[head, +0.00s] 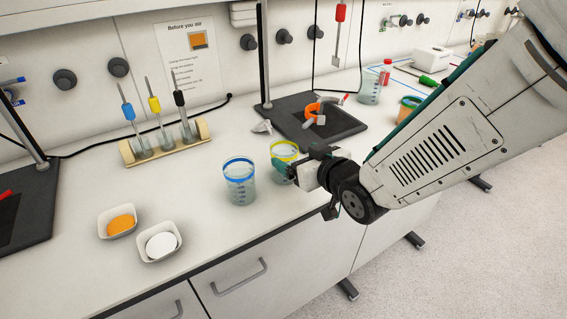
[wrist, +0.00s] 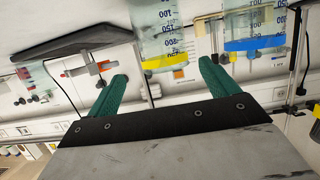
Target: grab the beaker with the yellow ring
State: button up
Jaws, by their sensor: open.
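The beaker with the yellow ring (head: 284,150) stands upright on the bench, clear with a yellow band at its rim. In the wrist view, which looks upside down, this yellow-ringed beaker (wrist: 160,35) lies ahead of the gap between my green fingers. My gripper (wrist: 162,72) is open, and nothing is held. In the head view my gripper (head: 290,168) is right at the beaker and partly covers its lower right side; contact cannot be told. The blue-ringed beaker (head: 239,183) stands close by on the left.
A wooden rack (head: 165,150) with several colored-handled tools stands behind to the left. Two white dishes (head: 160,241), one with orange contents, sit front left. A dark stand base (head: 345,130) with an orange ring lies behind. More vessels (head: 369,88) stand farther right.

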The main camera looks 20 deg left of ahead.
aim_at(278, 145)
jog(key=shift+w+a+f, duration=0.1)
jog(key=shift+a+f, duration=0.05)
jog(key=shift+a, duration=0.35)
jog(key=x, duration=0.7)
jog(key=shift+a, duration=0.1)
jog(key=c, duration=1.3)
jog(key=shift+o, duration=0.2)
jog(key=shift+r, duration=0.3)
